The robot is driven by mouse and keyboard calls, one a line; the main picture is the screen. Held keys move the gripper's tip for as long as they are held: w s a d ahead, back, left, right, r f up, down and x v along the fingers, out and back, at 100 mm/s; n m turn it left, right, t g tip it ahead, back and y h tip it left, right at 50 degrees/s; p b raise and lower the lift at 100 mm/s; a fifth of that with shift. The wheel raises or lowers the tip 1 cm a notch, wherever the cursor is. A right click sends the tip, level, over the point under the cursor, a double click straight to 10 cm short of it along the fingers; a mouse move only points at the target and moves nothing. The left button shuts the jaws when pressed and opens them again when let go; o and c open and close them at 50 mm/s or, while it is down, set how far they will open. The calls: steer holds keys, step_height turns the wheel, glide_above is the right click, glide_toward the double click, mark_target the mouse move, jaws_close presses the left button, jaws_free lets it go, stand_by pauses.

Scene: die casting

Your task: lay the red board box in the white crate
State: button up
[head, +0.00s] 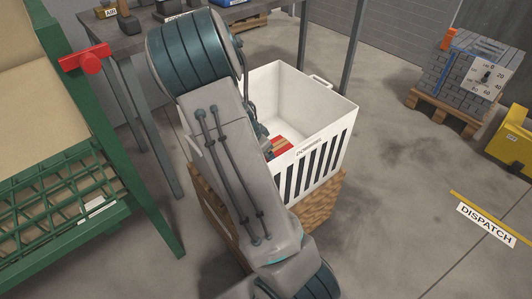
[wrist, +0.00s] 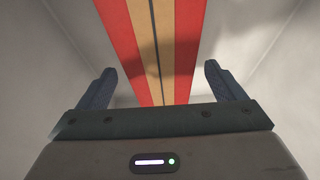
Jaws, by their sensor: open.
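The white crate (head: 328,138) stands on a wooden base, with a slotted front wall and a label. The red board box (head: 281,145), red with a tan stripe, lies inside the crate and is partly hidden by my arm and the crate wall. In the wrist view the red board box (wrist: 187,45) runs away from my gripper, with pale crate walls on both sides. My gripper (wrist: 160,85) is open, its two dark fingers apart on either side of the box's near end. No finger is seen pressing on the box.
A green frame with a red handle (head: 85,60) stands at the left. A grey table (head: 130,42) is behind the crate. A pallet of grey blocks (head: 460,75) with a dial and a yellow case (head: 512,140) are at the right. The floor right of the crate is clear.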

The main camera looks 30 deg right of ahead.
steer(key=shift+p+v, duration=0.35)
steer(key=shift+v, duration=1.15)
